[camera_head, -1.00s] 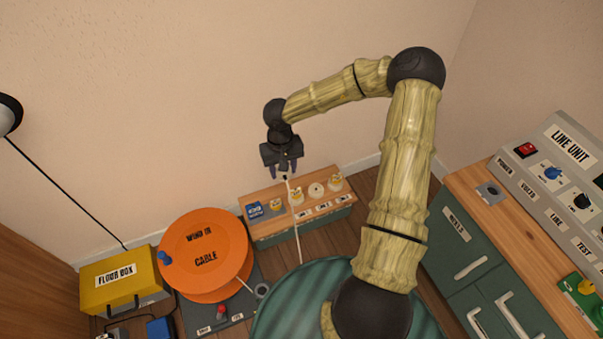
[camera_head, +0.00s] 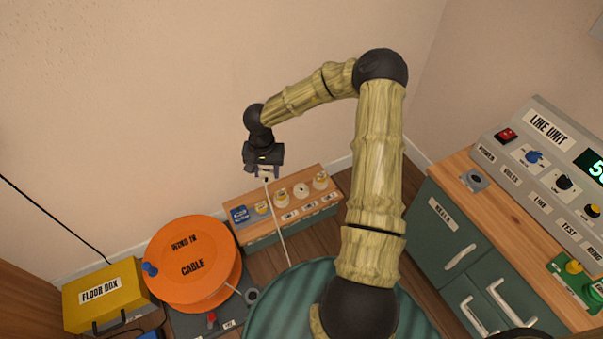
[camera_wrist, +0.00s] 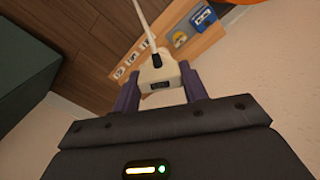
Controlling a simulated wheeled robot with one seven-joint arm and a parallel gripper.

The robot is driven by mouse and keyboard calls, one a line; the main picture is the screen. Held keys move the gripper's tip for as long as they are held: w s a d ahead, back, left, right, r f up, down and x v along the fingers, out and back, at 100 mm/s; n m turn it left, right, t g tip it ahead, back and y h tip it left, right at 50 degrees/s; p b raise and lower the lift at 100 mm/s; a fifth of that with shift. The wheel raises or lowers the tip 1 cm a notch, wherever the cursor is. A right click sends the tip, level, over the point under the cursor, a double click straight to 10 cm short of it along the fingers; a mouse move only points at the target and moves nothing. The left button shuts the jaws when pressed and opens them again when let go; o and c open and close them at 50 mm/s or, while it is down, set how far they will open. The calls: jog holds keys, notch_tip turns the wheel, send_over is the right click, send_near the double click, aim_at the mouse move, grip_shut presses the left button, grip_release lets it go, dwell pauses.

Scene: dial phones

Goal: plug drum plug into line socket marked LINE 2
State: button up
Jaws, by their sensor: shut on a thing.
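My gripper (camera_head: 264,174) is shut on the drum plug (camera_wrist: 158,74), a white block with a dark slot in its face. It also shows between my fingers in the wrist view (camera_wrist: 160,90). A white cable (camera_head: 279,225) runs down from the plug. The orange cable drum (camera_head: 192,262), marked WIND IN CABLE, stands at the lower left. On a low wooden-topped bench (camera_head: 250,231) are several round cream sockets, among them a middle one (camera_head: 301,191), with small white labels in front. I cannot read which label says LINE 2. The plug is held up beside the bench's left part, apart from the sockets.
A blue block (camera_head: 240,215) stands at the bench's left end. The yellow floor box (camera_head: 105,293) is at the lower left. A green cabinet (camera_head: 440,235) carries the grey line unit (camera_head: 540,165) at the right. The wall lies behind my gripper.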

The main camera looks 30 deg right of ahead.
jog(key=w+d+f+m+b, duration=0.4)
jog(key=d+f+m, duration=0.4)
jog(key=m, duration=0.6)
jog(key=w+d+f+m+b, duration=0.4)
jog(key=d+f+m, duration=0.3)
jog(key=m, duration=0.8)
jog(key=shift+w+d+f+m+b, duration=0.15)
jog(key=shift+d+f+m+b, duration=0.3)
jog(key=shift+f, duration=1.35)
jog(key=shift+a+f, duration=0.15)
notch_tip(320, 180, down, 4)
jog(key=b, duration=0.5)
jog(key=shift+r+b, duration=0.25)
jog(key=shift+b, duration=0.05)
jog(key=shift+f+p, duration=0.3)
jog(key=shift+f, duration=0.5)
jog(key=shift+f, duration=0.75)
